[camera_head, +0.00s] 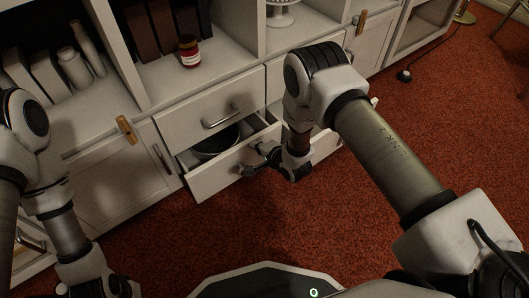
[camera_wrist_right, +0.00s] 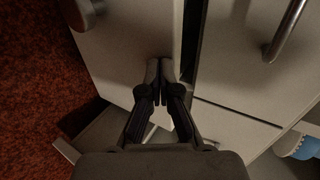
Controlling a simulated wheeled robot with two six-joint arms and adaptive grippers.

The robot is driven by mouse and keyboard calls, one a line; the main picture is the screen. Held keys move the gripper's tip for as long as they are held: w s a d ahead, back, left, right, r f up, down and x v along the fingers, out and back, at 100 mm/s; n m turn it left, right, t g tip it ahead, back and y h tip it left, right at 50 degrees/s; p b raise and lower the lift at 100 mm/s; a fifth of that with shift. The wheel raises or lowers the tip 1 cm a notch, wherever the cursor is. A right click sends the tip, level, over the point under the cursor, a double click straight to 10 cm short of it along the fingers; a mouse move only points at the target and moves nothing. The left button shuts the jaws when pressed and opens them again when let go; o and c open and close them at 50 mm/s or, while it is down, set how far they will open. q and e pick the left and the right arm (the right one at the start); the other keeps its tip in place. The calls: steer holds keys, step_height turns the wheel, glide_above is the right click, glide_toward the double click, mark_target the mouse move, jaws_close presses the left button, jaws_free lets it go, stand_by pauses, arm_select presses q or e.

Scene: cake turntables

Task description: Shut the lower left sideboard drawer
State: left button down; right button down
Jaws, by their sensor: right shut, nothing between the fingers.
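The lower left sideboard drawer (camera_head: 210,180) stands partly pulled out, below a shut upper drawer (camera_head: 180,122). A dark round pot or bowl (camera_head: 215,143) lies inside it. My right gripper (camera_head: 254,166) is at the drawer's front, near its right part. In the right wrist view the fingertips (camera_wrist_right: 159,66) are together and empty, in front of the pale drawer front (camera_wrist_right: 120,50). Whether they touch it I cannot tell. A dark gap runs beside that front. My left arm comes in at the left, but its fingers do not show.
A cupboard door (camera_head: 105,185) with a handle is left of the drawers. A red jar (camera_head: 188,50) stands on the shelf above. Another pale front (camera_head: 326,146) shows partly behind my right arm. The red carpet (camera_head: 340,220) in front looks clear.

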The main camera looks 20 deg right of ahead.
steer(key=w+a, duration=0.2)
steer(key=w, duration=0.4)
steer(key=shift+b, duration=0.4)
steer(key=shift+s, duration=0.1)
